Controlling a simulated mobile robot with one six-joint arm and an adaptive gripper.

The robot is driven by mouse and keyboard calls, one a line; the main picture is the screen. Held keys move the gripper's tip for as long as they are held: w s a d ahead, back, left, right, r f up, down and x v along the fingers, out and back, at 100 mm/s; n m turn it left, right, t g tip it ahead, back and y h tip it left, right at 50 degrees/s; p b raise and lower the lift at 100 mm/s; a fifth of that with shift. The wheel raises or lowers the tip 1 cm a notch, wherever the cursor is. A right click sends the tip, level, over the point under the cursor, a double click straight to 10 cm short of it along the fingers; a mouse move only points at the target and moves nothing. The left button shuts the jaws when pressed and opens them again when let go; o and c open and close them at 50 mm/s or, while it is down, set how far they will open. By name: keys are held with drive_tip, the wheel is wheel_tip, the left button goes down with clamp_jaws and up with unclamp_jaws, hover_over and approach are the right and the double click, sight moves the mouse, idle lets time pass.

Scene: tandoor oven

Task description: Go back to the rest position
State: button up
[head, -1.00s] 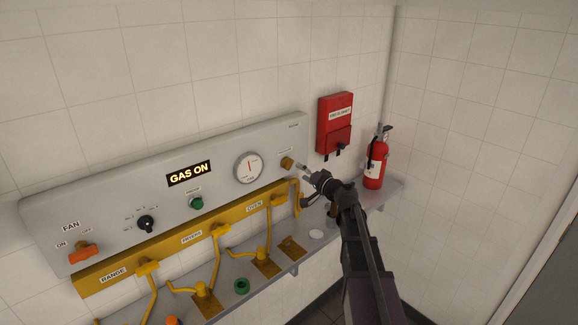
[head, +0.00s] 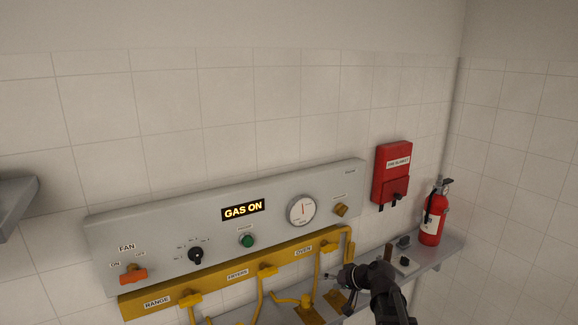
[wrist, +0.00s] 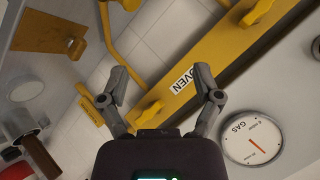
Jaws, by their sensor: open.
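My gripper (head: 332,284) is open and empty in the head view, low in front of the shelf and below the grey control panel (head: 160,222). In the wrist view my gripper (wrist: 161,72) shows two spread fingers with nothing between them. Behind them are the yellow OVEN pipe rail (wrist: 215,62) and the round gas gauge (wrist: 252,138). The brass knob (head: 340,210) at the panel's right end is clear of my gripper. The lit display (head: 243,210) reads GAS ON.
A red wall box (head: 392,175) and a fire extinguisher (head: 433,215) are at the right. Yellow valves and pipes (head: 267,271) run under the panel. The shelf (head: 445,245) carries small items. The tiled wall above the panel is clear.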

drive_tip(key=s+d+f+g+h+b, duration=0.1)
drive_tip(key=s+d+f+g+h, duration=0.1)
drive_tip(key=s, duration=0.7)
drive_tip(key=s+d+f+g+h+b, duration=0.1)
drive_tip(key=s+d+f+g+h, duration=0.1)
drive_tip(key=s+f+g+h, duration=0.2)
drive_tip(key=s+f+h, duration=0.2)
drive_tip(key=s+f, duration=0.2)
drive_tip(key=s, duration=0.1)
drive_tip(key=shift+d+f+n+g+b, duration=0.2)
drive_tip(key=shift+d+n+g+b, duration=0.1)
drive_tip(key=shift+n, duration=0.1)
idle(1.5)
